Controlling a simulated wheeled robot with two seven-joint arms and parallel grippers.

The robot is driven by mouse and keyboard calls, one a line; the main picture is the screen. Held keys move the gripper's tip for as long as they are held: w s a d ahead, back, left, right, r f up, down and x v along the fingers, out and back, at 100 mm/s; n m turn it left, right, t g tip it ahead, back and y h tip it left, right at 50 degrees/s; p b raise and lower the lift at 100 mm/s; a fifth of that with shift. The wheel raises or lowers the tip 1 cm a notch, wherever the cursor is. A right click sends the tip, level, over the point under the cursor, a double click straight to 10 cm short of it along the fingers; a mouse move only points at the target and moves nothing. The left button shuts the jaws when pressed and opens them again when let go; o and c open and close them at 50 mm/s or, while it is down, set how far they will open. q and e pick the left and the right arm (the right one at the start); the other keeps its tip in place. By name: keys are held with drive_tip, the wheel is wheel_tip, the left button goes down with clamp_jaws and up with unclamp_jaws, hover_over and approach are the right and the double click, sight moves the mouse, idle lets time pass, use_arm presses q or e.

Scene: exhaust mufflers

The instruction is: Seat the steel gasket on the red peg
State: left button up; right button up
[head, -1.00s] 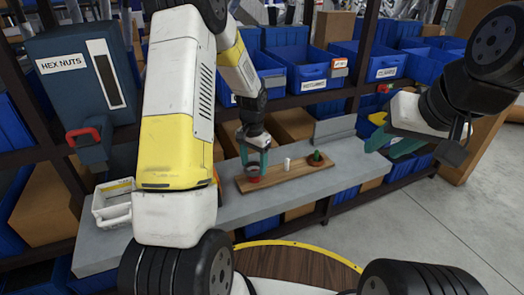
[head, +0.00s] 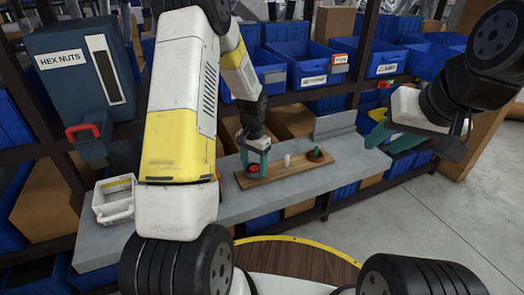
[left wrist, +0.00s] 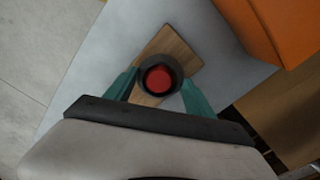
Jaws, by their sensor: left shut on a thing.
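A wooden board (head: 272,175) lies on the grey bench with the red peg (head: 253,169) near its left end. My left gripper (head: 254,168) is down at that end, its teal fingers on either side of the peg. In the left wrist view, the fingers (left wrist: 159,88) are shut on the dark ring of the steel gasket (left wrist: 160,59). The red peg top (left wrist: 158,79) shows inside the ring. How far down the gasket sits is hard to tell. My right gripper (head: 388,137) hangs at the right, away from the board; its finger gap is unclear.
A white peg (head: 287,160) and a green peg (head: 314,154) with a brown ring around its foot stand further right on the board. A white caddy (head: 114,200) sits at the bench's left. Blue bins (head: 311,68) fill the shelves behind. The bench (head: 350,165) is clear right of the board.

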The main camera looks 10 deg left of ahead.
use_arm(q)
drive_tip(key=shift+f, duration=0.75)
drive_tip(key=o, duration=1.4)
drive_tip(key=shift+o, duration=0.2)
drive_tip(key=shift+r, duration=0.15)
wheel_tip(320, 180, up, 8)
drive_tip(key=shift+f, duration=0.25)
